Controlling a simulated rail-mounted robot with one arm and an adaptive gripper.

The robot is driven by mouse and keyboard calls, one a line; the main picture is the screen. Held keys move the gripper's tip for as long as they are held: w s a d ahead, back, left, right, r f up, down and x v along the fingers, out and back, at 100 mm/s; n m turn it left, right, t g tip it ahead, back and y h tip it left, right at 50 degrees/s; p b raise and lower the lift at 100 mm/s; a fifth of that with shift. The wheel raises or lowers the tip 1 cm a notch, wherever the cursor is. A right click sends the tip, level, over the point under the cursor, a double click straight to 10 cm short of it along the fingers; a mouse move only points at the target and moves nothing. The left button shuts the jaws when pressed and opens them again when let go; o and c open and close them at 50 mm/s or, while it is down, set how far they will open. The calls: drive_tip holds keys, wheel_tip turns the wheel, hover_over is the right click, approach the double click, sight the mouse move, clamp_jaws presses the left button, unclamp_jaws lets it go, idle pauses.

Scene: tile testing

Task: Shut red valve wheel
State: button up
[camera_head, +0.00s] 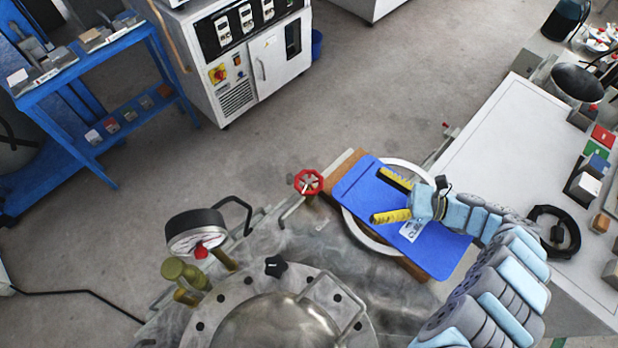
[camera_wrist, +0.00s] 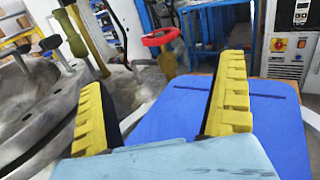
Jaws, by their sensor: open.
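The red valve wheel (camera_head: 308,182) is a small spoked handwheel at the edge of the metal vessel, left of the blue board. It also shows in the wrist view (camera_wrist: 160,37), top centre, beyond my fingers. My gripper (camera_head: 391,198) has two yellow ridged fingers and is open and empty above the blue board (camera_head: 362,190). In the head view it is to the right of the wheel, with a clear gap between them. In the wrist view the fingers (camera_wrist: 165,105) are spread wide, and the wheel appears between and past their tips.
A pressure gauge (camera_head: 196,234) and a black bent handle (camera_head: 236,213) rise from the vessel left of the wheel. A black star knob (camera_head: 275,266) sits nearer. A white table (camera_head: 500,130) with several items stands at right. Open floor (camera_head: 300,110) lies beyond the wheel.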

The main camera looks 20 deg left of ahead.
drive_tip(key=shift+s+a+r+p, duration=0.1)
drive_tip(key=shift+a+r+p, duration=0.25)
drive_tip(key=shift+a+p, duration=0.4)
drive_tip(key=shift+s+a+f+p, duration=0.1)
drive_tip(key=shift+s+a+p, duration=0.2)
drive_tip(key=shift+p, duration=0.6)
drive_tip(key=p, duration=0.5)
approach(308, 181)
drive_tip(key=shift+x, duration=0.75)
drive_tip(key=shift+p+x, duration=1.1)
drive_tip(key=shift+x, duration=3.15)
drive_tip(key=shift+f, duration=0.1)
drive_tip(key=c, duration=1.1)
